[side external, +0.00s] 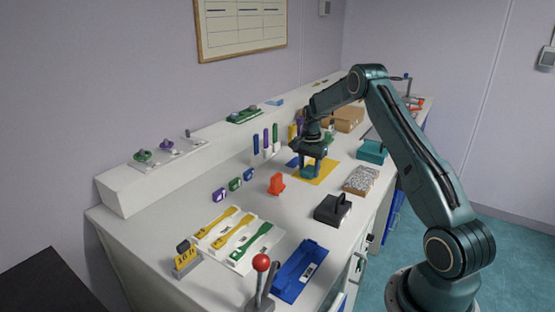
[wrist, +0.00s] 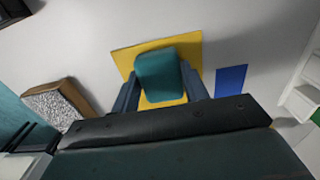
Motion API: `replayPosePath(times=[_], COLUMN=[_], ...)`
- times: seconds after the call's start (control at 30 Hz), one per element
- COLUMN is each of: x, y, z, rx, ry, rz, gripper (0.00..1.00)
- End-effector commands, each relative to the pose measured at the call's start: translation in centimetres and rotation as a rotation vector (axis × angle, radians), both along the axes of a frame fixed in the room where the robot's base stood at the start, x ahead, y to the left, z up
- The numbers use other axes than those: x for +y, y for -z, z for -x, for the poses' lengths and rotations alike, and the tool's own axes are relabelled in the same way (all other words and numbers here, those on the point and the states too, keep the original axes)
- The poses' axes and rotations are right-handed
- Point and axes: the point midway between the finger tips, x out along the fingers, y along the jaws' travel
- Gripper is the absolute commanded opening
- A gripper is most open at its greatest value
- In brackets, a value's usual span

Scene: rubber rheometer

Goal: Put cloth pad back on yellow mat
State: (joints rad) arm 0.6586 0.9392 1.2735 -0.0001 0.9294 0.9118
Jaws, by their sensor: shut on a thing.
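The cloth pad (wrist: 161,76) is a teal, rounded block between my two fingers in the wrist view. My gripper (wrist: 158,86) is shut on it from both sides. Behind the pad is the yellow mat (wrist: 126,60), which shows around the pad's far and side edges. In the side external view my gripper (side external: 312,169) points down over the yellow mat (side external: 328,172) on the bench. The pad is mostly hidden there by the fingers. I cannot tell whether the pad touches the mat.
A blue flat piece (wrist: 231,78) lies right of the mat in the wrist view. A speckled-top box (side external: 361,180), a teal box (side external: 372,151), a black block with a handle (side external: 332,210) and an orange part (side external: 277,184) stand nearby.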

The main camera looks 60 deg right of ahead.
Motion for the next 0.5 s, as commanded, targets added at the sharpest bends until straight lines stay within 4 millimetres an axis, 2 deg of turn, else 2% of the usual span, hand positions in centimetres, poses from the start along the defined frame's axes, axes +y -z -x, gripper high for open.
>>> replayPosePath(times=[0.27,0.3,0.4,0.5], x=[0.0,-0.01,0.0,0.0], y=[0.26,0.25,0.24,0.23], z=[0.0,-0.01,0.0,-0.01], rx=[0.0,0.0,0.0,0.0], ry=[0.0,0.0,0.0,0.0], rz=[0.0,0.0,0.0,0.0], gripper=[0.23,0.5,0.66,0.66])
